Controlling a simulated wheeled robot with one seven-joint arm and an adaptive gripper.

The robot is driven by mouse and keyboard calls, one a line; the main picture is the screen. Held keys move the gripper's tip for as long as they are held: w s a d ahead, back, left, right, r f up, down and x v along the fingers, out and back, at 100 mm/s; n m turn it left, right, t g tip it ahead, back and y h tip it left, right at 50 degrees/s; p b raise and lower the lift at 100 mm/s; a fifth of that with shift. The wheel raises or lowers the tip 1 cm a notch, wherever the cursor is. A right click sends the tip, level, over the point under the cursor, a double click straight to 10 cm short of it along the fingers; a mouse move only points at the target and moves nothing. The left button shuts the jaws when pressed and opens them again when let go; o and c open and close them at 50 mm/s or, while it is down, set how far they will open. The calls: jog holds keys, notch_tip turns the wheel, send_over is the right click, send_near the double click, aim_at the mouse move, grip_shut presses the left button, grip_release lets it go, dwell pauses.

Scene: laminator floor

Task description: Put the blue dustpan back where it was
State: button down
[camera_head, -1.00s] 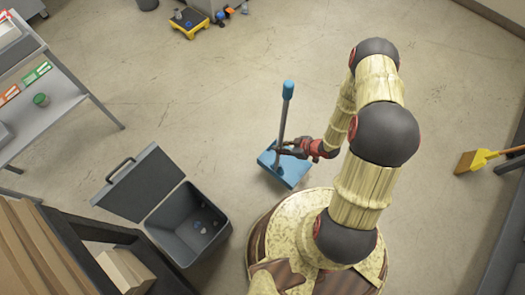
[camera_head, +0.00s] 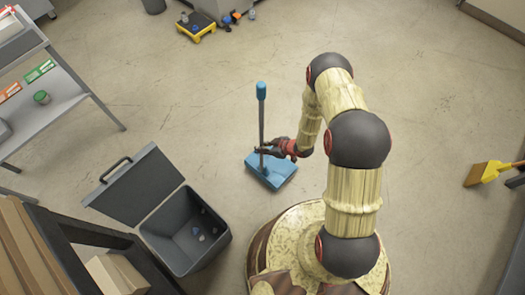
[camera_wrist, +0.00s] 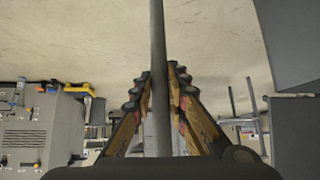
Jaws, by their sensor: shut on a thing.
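The blue dustpan (camera_head: 271,171) has a long grey upright handle with a blue grip at its top. In the head view it is just above or on the floor, left of my arm; I cannot tell whether it touches. My gripper (camera_head: 266,151) is shut on the handle, low down, above the pan. In the wrist view the grey handle (camera_wrist: 158,60) runs upright between the two fingers of my gripper (camera_wrist: 160,85). The pan itself cannot be made out in the wrist view.
An open grey bin (camera_head: 187,230) with its lid up stands left of my base and holds small bits. A yellow broom (camera_head: 485,173) is at the right. A grey table (camera_head: 45,105) is at the left, a yellow platform (camera_head: 196,26) at the back. The middle floor is clear.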

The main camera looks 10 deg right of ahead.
jog(key=shift+f+b, duration=0.7)
jog(key=shift+f, duration=0.75)
jog(key=shift+f, duration=0.15)
jog(key=c, duration=1.7)
grip_release()
jog(key=shift+c, duration=0.2)
